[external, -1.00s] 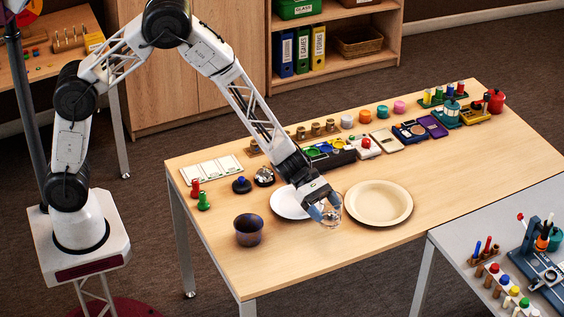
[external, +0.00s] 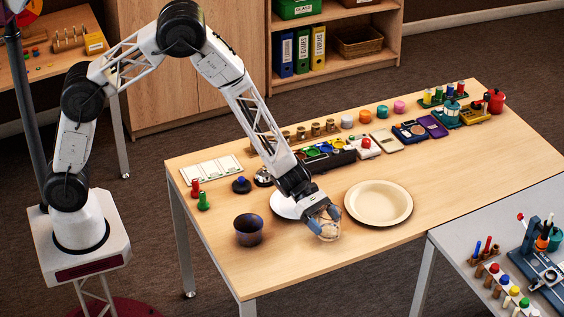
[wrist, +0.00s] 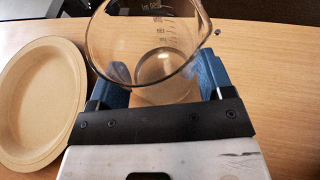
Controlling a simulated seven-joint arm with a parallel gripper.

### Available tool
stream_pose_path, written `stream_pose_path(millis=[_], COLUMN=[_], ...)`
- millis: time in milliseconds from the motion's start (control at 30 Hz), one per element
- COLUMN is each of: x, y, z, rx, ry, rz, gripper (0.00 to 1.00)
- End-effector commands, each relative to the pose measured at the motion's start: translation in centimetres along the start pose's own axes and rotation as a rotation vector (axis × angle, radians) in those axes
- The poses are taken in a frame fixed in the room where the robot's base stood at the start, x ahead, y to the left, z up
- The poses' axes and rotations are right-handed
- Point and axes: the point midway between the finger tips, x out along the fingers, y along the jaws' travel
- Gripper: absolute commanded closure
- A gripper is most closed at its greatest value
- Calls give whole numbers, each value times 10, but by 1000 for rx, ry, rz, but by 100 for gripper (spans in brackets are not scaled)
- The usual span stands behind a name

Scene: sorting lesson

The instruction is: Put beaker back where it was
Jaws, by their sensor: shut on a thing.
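The clear glass beaker (external: 328,231) is between the fingers of my gripper (external: 322,215), low over the front part of the wooden table. In the wrist view the beaker (wrist: 145,45) fills the top middle, with its graduation marks and spout showing. The blue fingers of my gripper (wrist: 160,80) are shut on it, one on each side. The beaker looks upright. I cannot tell whether its base touches the table.
A beige round dish (external: 378,222) lies right of the gripper. A white plate (external: 284,206) is just left, partly behind it. A dark cup (external: 248,236) stands farther left. Several coloured items line the table's back. Bare wood (external: 300,268) lies in front.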

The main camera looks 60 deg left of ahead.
Motion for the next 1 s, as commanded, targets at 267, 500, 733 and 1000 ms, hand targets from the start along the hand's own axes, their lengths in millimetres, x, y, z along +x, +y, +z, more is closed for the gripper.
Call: stream_pose_path(millis=[267,500,733,1000], x=[5,5,6,6], y=[0,0,0,0], z=[-13,-13,-16,-16], rx=[0,0,0,0], ry=[0,0,1,1], rz=[0,0,0,0], gripper=[56,56,16,1])
